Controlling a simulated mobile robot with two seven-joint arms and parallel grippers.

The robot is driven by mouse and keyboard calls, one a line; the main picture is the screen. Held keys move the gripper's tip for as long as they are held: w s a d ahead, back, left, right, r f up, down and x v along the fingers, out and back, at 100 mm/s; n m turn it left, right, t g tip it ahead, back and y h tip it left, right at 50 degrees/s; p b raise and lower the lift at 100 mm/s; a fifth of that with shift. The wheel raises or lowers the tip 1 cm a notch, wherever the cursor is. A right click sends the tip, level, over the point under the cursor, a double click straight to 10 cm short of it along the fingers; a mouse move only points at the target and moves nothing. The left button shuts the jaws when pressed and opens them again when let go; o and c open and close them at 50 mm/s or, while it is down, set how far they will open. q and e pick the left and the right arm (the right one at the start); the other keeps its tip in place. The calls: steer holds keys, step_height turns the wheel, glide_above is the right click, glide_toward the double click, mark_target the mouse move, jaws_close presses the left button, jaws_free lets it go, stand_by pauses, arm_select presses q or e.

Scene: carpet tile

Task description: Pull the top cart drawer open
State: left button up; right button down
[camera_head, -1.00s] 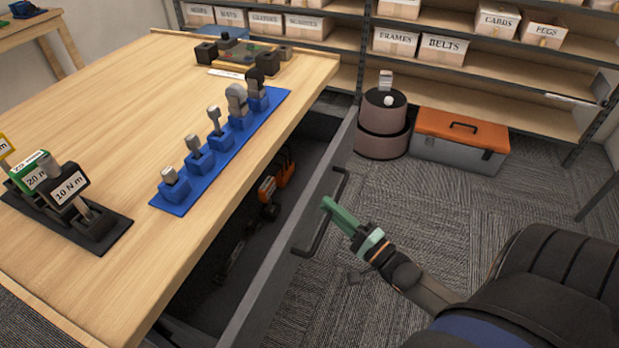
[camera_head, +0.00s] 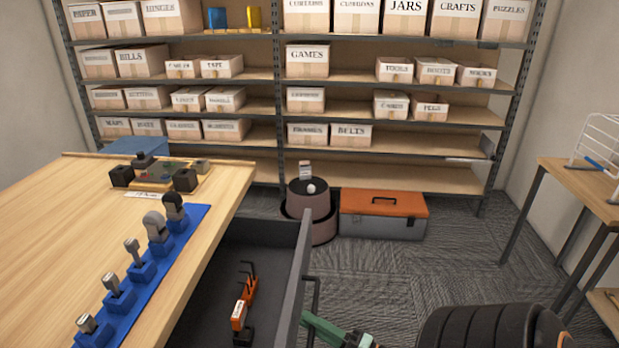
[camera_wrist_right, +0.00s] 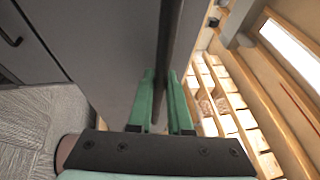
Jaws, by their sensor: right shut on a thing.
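The top drawer (camera_head: 296,272) of the wooden-topped bench stands pulled out, its inside showing at the bench's right side. Its dark bar handle (camera_head: 316,290) is on the outer face of the drawer front. My right gripper (camera_head: 310,322), with green fingers, is at this handle, near the bottom edge of the head view. In the right wrist view the handle bar (camera_wrist_right: 178,50) runs between the two green fingers (camera_wrist_right: 168,105), which are shut on it. My left gripper is in neither current view.
An orange-handled tool (camera_head: 241,312) lies in the drawer. An orange and grey toolbox (camera_head: 383,215) and a round brown stand (camera_head: 310,208) are on the carpet beyond the drawer. Blue tool holders (camera_head: 142,272) line the bench top. Shelves of boxes fill the back wall.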

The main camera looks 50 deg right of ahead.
steer(key=c, duration=0.8)
jaws_free()
steer(key=shift+c, duration=0.2)
steer(key=shift+s, duration=0.1)
steer(key=v, duration=1.2)
steer(key=shift+b, duration=0.4)
steer(key=shift+s+f, duration=0.1)
steer(key=shift+s, duration=0.05)
